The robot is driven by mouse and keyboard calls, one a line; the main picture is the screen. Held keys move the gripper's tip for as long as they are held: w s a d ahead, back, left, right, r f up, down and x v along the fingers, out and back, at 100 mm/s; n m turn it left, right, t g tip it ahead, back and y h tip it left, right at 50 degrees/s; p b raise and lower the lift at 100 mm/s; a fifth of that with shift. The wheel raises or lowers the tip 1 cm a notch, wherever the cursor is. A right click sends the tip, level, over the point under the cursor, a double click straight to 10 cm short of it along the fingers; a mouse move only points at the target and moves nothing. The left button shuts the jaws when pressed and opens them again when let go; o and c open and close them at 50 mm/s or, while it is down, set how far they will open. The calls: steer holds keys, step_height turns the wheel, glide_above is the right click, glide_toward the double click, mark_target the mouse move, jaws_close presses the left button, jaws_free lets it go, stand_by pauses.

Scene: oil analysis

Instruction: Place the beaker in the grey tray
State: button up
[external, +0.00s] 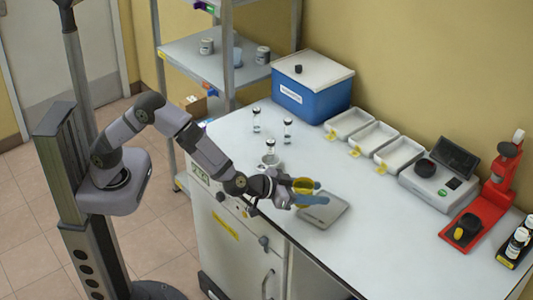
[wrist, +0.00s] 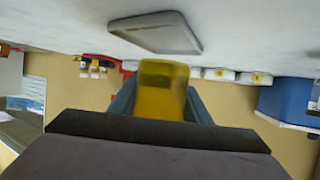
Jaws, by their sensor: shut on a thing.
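My gripper (external: 307,194) is shut on the beaker (external: 304,185), which holds yellow liquid. The beaker (wrist: 162,90) also shows between my fingers in the wrist view, where the picture is upside down. The grey tray (external: 335,209) lies flat on the white counter, just right of and below the beaker in the external view. In the wrist view the grey tray (wrist: 155,33) appears beyond the beaker near the top. The beaker is held apart from the tray, near its left edge; its exact height is hard to tell.
A blue box (external: 312,90), several white trays (external: 373,137), a scale (external: 440,180) and a red stand (external: 485,205) line the back. The counter right of the grey tray is clear.

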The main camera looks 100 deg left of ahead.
mark_target(312, 210)
step_height(312, 210, down, 4)
steer(key=shift+r+p, duration=0.25)
steer(key=shift+p, duration=0.15)
steer(key=shift+f+b, duration=0.2)
steer(key=shift+b, duration=0.15)
steer(key=o, duration=1)
steer(key=shift+r, duration=0.1)
steer(key=shift+r+p, duration=0.15)
steer(key=shift+p, duration=0.3)
steer(key=shift+s+d+b, duration=0.2)
steer(key=shift+s+b, duration=0.15)
steer(key=shift+b, duration=0.1)
steer(key=b+v, duration=0.4)
steer(key=v, duration=0.7)
steer(key=shift+r, duration=0.1)
